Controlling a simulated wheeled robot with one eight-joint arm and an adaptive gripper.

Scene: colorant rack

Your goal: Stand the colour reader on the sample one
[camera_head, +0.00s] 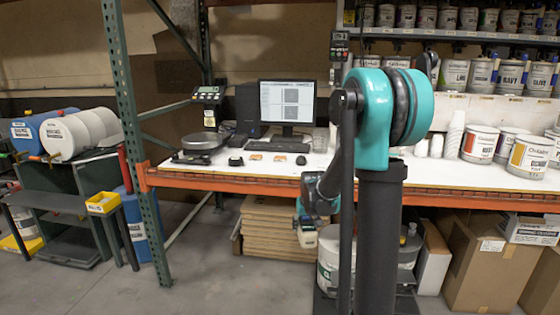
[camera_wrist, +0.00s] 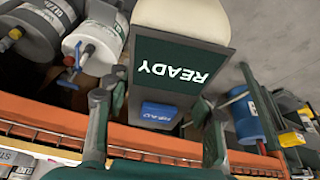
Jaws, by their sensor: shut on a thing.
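My gripper (camera_wrist: 158,112) is shut on the colour reader (camera_wrist: 180,72), with one finger on each side of it. The reader has a cream body, a dark green face reading READY upside down in the wrist view, and a blue READ button. In the head view the reader (camera_head: 307,238) hangs below my gripper (camera_head: 304,218), lower than the bench top and in front of the bench.
The white bench top (camera_head: 222,172) has an orange front beam (camera_head: 235,184) between the reader and the cards. A monitor (camera_head: 287,103), keyboard (camera_head: 265,146), scale (camera_head: 203,142) and small black device (camera_head: 236,161) stand around them. A green rack post (camera_head: 132,130) rises at left.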

